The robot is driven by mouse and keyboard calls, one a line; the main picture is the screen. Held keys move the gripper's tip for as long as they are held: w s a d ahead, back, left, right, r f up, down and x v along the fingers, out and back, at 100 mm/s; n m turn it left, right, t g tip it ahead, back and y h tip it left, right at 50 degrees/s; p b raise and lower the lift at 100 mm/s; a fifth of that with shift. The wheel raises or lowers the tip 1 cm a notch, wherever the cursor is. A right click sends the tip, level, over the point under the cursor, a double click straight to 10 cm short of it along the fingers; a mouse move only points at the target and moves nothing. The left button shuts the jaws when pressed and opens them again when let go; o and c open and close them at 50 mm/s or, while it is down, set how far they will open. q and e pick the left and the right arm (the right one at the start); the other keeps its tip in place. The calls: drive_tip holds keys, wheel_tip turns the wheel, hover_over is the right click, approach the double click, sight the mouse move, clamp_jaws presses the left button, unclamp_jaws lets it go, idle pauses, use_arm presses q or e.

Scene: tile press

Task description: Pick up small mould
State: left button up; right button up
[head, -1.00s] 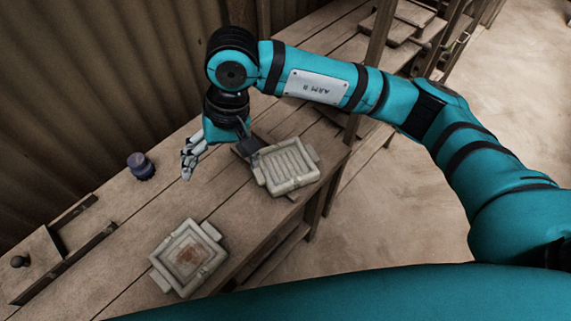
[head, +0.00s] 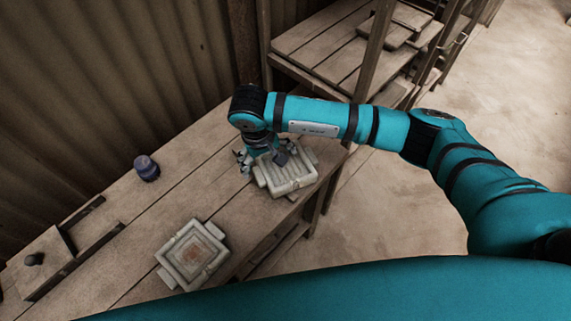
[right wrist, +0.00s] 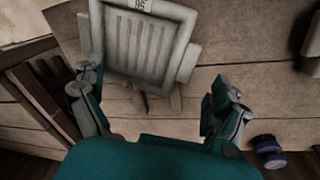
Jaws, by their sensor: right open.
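A pale grey-green mould with a ribbed face (head: 288,184) lies on the bench under my right arm; its far part is partly hidden. It also shows in the right wrist view (right wrist: 145,47), with a small white label at the top. My right gripper (right wrist: 155,84) is open and empty; its fingers are spread to either side of the ribbed mould's near edge. In the head view the gripper (head: 262,164) is over the mould's left side. A second mould (head: 192,255) with a square, reddish-brown centre lies nearer, apart from the gripper. I cannot tell which is smaller.
A board with a dark knob (head: 34,259) and a long dark bar lie at the left. A wooden shelf rack (head: 325,45) stands beyond the bench. Bare bench lies between the jar and the moulds.

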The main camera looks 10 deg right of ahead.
sight(273, 172)
drive_tip(key=shift+f, duration=0.35)
drive_tip(key=f+p, duration=0.2)
drive_tip(key=f, duration=0.1)
drive_tip(key=shift+d+f, duration=0.2)
drive_tip(key=shift+f, duration=0.1)
drive_tip(key=shift+w+f, duration=0.15)
drive_tip(key=shift+f, duration=0.35)
drive_tip(key=shift+s+d, duration=0.1)
drive_tip(key=shift+s, duration=0.1)
clamp_jaws()
